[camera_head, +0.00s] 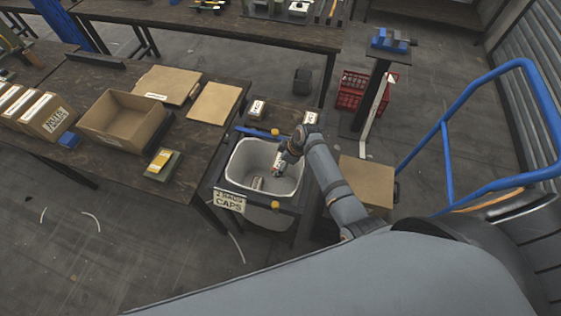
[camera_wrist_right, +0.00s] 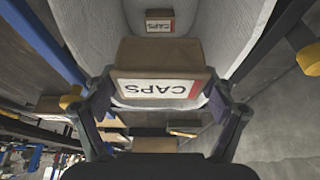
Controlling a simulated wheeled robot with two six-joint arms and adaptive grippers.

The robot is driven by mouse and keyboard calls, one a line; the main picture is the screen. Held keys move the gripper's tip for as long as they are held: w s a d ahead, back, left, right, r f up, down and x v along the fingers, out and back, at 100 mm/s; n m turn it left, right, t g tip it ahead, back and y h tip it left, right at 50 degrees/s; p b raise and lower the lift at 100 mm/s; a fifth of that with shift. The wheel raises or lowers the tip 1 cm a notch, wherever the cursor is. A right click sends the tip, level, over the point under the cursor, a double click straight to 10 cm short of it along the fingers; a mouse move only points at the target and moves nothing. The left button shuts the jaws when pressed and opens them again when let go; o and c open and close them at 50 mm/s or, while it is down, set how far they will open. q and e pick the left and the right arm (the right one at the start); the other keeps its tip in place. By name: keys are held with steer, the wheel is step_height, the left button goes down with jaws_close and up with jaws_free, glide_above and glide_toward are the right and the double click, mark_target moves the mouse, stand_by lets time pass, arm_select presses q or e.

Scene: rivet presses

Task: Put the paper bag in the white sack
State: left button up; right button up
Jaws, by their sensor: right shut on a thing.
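The white sack (camera_head: 240,165) hangs open in a dark frame with a "CAPS" sign, and its pale walls also show in the wrist view (camera_wrist_right: 90,35). My right gripper (camera_head: 281,160) is at the sack's mouth, toward its right side. It is shut on a brown paper bag (camera_wrist_right: 160,72) with a white "CAPS" label and a red stripe; in the head view the bag (camera_head: 277,171) is small and partly covered by the gripper. Another similar bag (camera_head: 257,183) lies inside the sack, and it also shows in the wrist view (camera_wrist_right: 159,22). My left gripper is out of view.
Two more small labelled bags stand behind the sack, one left (camera_head: 257,108) and one right (camera_head: 310,117). An open cardboard box (camera_head: 118,120) is on the table at left. A brown carton (camera_head: 366,184) and a blue rail (camera_head: 445,160) are at right.

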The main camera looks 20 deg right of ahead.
steer(key=shift+r, duration=0.1)
steer(key=o, duration=1.1)
steer(key=v, duration=1.2)
